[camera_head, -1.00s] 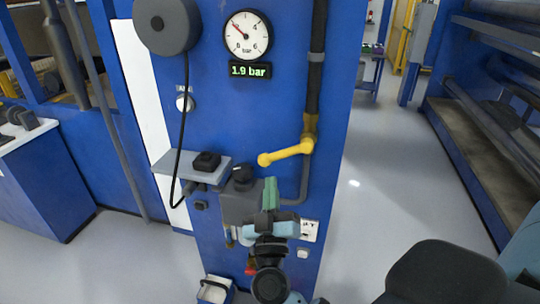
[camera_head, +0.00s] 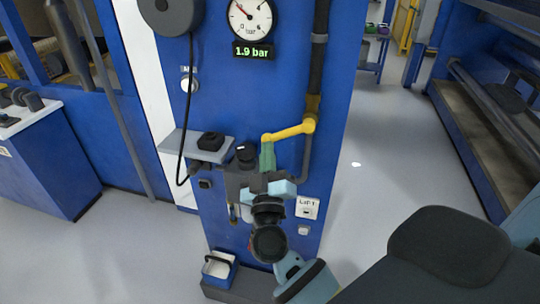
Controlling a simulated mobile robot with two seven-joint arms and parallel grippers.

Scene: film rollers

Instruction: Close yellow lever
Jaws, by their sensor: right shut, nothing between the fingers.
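The yellow lever (camera_head: 289,131) sits on a dark vertical pipe on the blue panel. It points left from its pivot, nearly level, with its free end slightly lower. My right gripper (camera_head: 267,150) has its green fingers pointing up, shut and empty. In the picture the fingertips meet the lever's free end from below; I cannot tell whether they touch it. My left gripper is not in view.
A pressure gauge (camera_head: 250,17) and a display (camera_head: 253,51) reading 1.9 bar are above. A grey shelf (camera_head: 190,146) with a black knob block is left of the gripper. A small bin (camera_head: 219,268) stands at the panel's foot. Open floor (camera_head: 375,190) lies to the right.

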